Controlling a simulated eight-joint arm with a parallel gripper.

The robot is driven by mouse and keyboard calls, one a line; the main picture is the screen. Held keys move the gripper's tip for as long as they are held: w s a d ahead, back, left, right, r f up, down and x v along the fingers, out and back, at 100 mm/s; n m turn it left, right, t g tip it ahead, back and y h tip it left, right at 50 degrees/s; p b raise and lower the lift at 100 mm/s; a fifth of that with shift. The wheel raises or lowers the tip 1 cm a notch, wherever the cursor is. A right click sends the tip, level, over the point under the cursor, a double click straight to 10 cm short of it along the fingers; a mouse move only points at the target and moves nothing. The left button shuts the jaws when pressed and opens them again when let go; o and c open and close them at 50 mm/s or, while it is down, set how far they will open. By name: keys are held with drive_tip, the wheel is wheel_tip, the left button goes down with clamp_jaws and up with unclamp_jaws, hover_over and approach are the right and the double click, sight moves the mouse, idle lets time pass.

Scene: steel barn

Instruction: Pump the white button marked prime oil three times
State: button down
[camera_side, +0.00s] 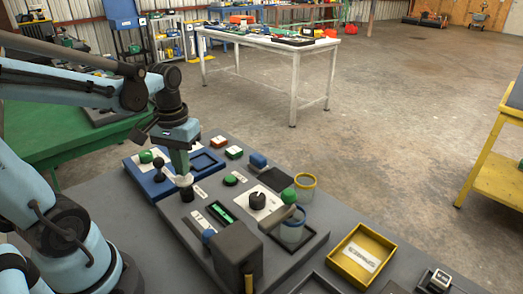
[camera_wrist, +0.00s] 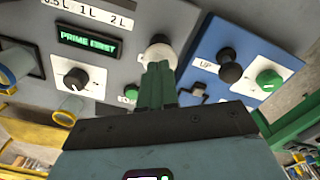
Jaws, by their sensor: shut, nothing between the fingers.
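The white button (camera_wrist: 159,50) sits on the grey panel in the wrist view, partly hidden behind my fingertips. It also shows in the side view (camera_side: 184,181), right under the fingers. My gripper (camera_wrist: 157,68) is shut and empty, its green fingers together and pointing at the button. In the side view my gripper (camera_side: 180,172) points down at the button. The fingertips are at or very near its top; I cannot tell whether they press it. The green display (camera_wrist: 88,41) reads "PRIME FIRST". The button's own label is not readable.
A black dial (camera_wrist: 77,78) and a small green button (camera_wrist: 131,93) are close by on the panel. A blue panel (camera_wrist: 236,55) with a black knob and a green knob adjoins it.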

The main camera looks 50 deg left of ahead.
drive_tip(key=shift+f, duration=1.25)
idle(0.3)
drive_tip(key=shift+r, duration=3.8)
drive_tip(key=w+d+f+m+t, duration=0.2)
drive_tip(key=w+d+m+t, duration=0.2)
drive_tip(key=d, duration=0.5)
drive_tip(key=m+t, duration=0.2)
drive_tip(key=t, duration=0.1)
drive_tip(key=shift+d, duration=0.25)
drive_tip(key=shift+a+f, duration=0.1)
